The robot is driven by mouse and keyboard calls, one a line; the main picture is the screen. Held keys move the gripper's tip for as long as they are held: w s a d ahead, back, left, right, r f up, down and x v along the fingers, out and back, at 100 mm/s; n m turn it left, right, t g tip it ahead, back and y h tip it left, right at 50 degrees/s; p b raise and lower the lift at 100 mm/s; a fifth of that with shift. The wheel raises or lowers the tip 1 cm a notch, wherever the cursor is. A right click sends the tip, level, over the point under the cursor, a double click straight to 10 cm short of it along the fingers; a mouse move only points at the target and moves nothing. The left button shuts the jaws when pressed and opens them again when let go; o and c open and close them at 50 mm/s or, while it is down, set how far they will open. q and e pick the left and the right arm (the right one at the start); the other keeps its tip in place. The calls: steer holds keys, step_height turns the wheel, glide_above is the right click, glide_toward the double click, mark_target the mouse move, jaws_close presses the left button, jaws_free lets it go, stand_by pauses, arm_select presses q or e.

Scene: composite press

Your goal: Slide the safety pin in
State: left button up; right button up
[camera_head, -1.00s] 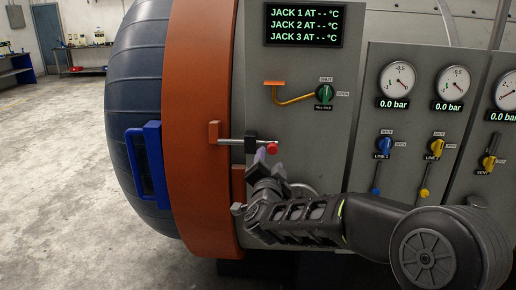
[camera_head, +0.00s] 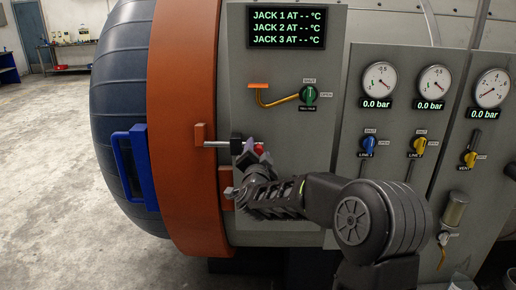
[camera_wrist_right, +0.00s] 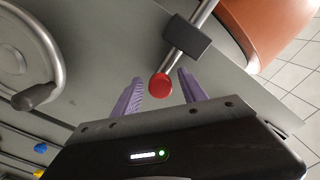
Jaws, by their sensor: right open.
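The safety pin is a silver rod (camera_head: 217,144) with a red knob (camera_head: 259,148), lying level through a black block (camera_head: 237,146) on the grey panel. Its left end meets an orange tab (camera_head: 200,134) on the orange ring; I cannot tell whether it enters the tab. My right gripper (camera_head: 257,154) is at the knob. In the right wrist view the red knob (camera_wrist_right: 161,86) sits between the open purple fingers of the right gripper (camera_wrist_right: 160,78), with a gap on both sides. The rod (camera_wrist_right: 203,14) and black block (camera_wrist_right: 187,43) show beyond. My left gripper is not in view.
A blue handle (camera_head: 137,167) is on the dark vessel at left. Gauges and line valves are at right. A handwheel (camera_wrist_right: 28,60) shows in the right wrist view. The floor at left is clear.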

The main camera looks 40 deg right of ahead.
steer(key=shift+c, duration=0.5)
jaws_close()
stand_by(1.0)
